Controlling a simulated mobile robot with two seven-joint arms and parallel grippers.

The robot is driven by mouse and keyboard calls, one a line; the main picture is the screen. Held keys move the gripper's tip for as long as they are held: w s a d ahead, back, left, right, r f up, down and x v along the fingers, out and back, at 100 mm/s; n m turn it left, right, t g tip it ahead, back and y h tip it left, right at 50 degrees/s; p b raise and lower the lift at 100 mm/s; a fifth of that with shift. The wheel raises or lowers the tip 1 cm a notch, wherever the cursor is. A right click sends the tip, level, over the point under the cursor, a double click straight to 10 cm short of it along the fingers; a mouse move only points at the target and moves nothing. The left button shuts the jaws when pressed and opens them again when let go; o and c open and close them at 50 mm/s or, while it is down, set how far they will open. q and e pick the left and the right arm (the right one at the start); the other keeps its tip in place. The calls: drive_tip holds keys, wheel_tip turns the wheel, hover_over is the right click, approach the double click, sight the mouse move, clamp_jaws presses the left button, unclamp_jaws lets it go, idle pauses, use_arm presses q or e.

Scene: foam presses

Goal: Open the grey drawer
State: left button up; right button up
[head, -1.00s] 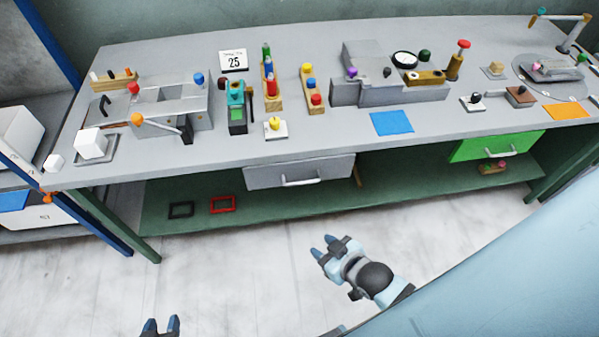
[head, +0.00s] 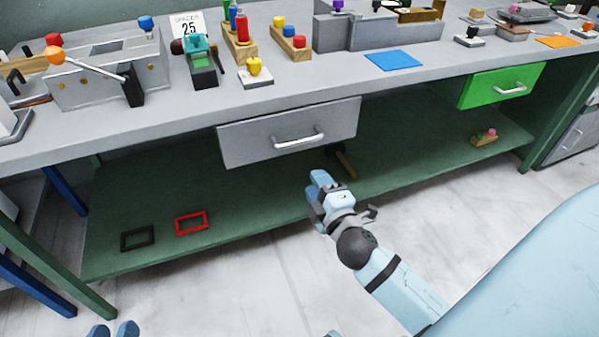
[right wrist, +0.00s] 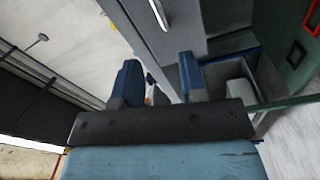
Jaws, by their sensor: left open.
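The grey drawer (head: 250,143) is under the front edge of the workbench, its front close below the worktop, with no open interior showing. Its silver bar handle (head: 300,140) is on the front; a pale handle (right wrist: 160,12) also shows at the top of the right wrist view. My right gripper (head: 318,198) is below and in front of the drawer, apart from the handle. In the right wrist view its two fingers (right wrist: 160,82) are spread with nothing held.
A green drawer (head: 480,92) with its own handle is to the right. A green lower shelf (head: 240,200) holds a black frame (head: 138,238) and a red frame (head: 191,222). The worktop (head: 300,85) carries several tools and blocks. Floor before the bench is clear.

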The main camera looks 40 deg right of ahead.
sight(300, 140)
drive_tip(key=shift+n+t+h, duration=0.7)
drive_tip(key=shift+n+h, duration=0.1)
drive_tip(key=shift+n, duration=0.1)
drive_tip(key=b+x, duration=0.2)
drive_tip(key=x, duration=0.2)
drive_tip(key=d+f+b+x, duration=0.1)
drive_tip(key=b+x, duration=0.1)
drive_tip(key=x, duration=0.3)
drive_tip(key=f+b+x, duration=0.1)
drive_tip(key=b+x, duration=0.1)
drive_tip(key=x, duration=0.3)
drive_tip(key=shift+w+d, duration=0.25)
drive_tip(key=shift+d, duration=0.05)
clamp_jaws()
